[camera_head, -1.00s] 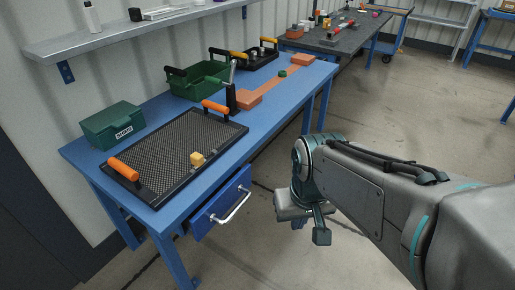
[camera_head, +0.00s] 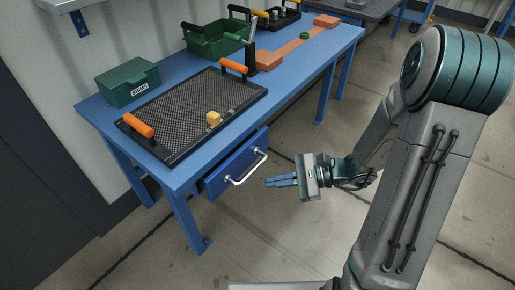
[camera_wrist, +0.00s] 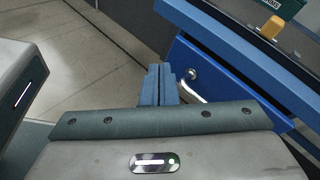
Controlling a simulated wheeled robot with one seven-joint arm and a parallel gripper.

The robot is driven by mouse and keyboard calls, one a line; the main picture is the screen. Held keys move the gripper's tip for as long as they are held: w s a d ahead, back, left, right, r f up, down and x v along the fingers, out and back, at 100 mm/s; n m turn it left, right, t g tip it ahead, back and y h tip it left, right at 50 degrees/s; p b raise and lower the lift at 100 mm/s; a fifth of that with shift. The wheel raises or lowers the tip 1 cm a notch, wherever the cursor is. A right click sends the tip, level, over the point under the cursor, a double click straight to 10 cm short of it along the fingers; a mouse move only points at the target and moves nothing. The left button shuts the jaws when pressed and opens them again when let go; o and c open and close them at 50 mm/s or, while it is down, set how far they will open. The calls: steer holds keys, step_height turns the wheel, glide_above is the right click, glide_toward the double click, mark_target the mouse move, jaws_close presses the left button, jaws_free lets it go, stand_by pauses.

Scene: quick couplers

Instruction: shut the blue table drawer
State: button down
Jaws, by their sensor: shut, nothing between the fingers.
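The blue table drawer (camera_head: 235,163) is under the front edge of the blue table (camera_head: 185,176) and stands partly out. Its silver bar handle (camera_head: 247,168) faces my gripper. In the wrist view the drawer front (camera_wrist: 225,85) is just beyond the fingers, with the handle (camera_wrist: 190,88) partly hidden behind them. My gripper (camera_head: 268,182) is shut and empty, a little to the right of the handle, pointing at the drawer. In the wrist view the closed fingertips (camera_wrist: 159,70) appear beside the handle's left end. I cannot tell whether they touch it.
On the table are a black mesh tray (camera_head: 190,108) with orange handles, a yellow block (camera_head: 213,118), a green box (camera_head: 128,83), a green crate (camera_head: 215,42) and an orange track (camera_head: 290,46). The floor before the drawer is clear apart from my arm.

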steer(key=w+d+f+m+t, duration=0.65)
steer(key=w+m+t, duration=0.25)
steer(key=m+t, duration=0.15)
steer(key=b, duration=0.2)
glide_toward(250, 146)
steer(key=shift+m, duration=0.35)
steer(key=x, duration=0.7)
steer(key=shift+r, duration=0.15)
